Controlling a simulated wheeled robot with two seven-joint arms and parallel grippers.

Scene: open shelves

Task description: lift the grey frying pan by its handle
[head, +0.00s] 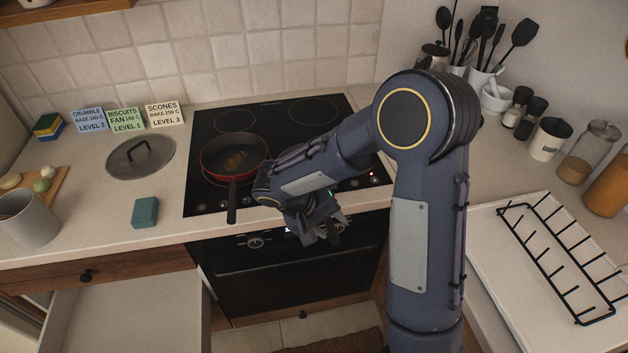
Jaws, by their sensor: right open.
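A frying pan (212,162) with a red outer wall and a dark inside sits on the black cooktop at its front left. Something brown lies in it. Its dark handle (232,205) points toward the counter's front edge. My right gripper (328,234) is open, low in front of the cooktop's front edge, to the right of the handle and apart from it. Its fingers are small and partly hidden by my own wrist. My left gripper is not in view.
A glass lid (140,156) and a teal block (145,212) lie left of the cooktop (265,118). An open drawer (130,315) juts out at the lower left. The oven (270,270) is below. A black rack (560,255) stands on the right counter.

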